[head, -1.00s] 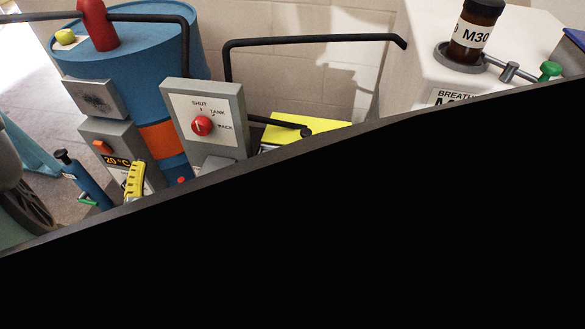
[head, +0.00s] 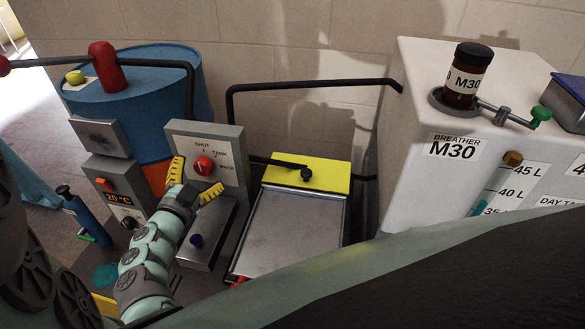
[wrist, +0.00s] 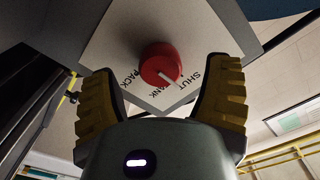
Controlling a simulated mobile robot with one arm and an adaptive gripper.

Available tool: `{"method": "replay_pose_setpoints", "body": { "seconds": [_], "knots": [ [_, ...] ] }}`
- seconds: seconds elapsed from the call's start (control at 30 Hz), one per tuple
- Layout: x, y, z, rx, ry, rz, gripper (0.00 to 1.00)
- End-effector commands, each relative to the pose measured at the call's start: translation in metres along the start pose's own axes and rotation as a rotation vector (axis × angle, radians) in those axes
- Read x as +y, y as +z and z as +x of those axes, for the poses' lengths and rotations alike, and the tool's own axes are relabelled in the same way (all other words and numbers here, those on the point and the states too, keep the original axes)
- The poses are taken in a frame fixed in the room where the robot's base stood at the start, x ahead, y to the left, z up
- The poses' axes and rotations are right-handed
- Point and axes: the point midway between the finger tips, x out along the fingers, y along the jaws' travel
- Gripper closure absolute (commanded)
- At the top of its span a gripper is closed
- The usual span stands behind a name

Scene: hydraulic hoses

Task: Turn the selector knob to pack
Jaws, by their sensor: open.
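The red selector knob (head: 203,166) is on the white face of a grey upright panel (head: 233,137), marked SHUT, TANK and PACK. In the wrist view the knob (wrist: 160,65) sits ahead between my fingertips, with clear gaps on both sides. Its white pointer line aims to the lower right, near the SHUT and TANK lettering and away from PACK. My gripper (head: 196,181) has yellow ribbed fingers and is open just in front of the panel. In the wrist view my gripper (wrist: 160,68) is empty, its fingers on either side of the knob.
A white tank (head: 420,185) stands at right.

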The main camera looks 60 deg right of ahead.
Motion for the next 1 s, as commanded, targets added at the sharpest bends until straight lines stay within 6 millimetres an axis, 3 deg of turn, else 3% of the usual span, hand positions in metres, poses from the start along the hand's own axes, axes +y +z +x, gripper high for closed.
{"method": "replay_pose_setpoints", "body": {
  "seconds": [0.2, 0.57, 1.0],
  "knots": [
    [0.001, 0.0, 0.018, -0.001, 0.0, 0.001, 0.23],
    [0.0, 0.001, 0.021, -0.003, 0.0, 0.002, 0.22],
    [0.0, 0.001, 0.02, -0.003, -0.001, 0.001, 0.68]
  ]
}}
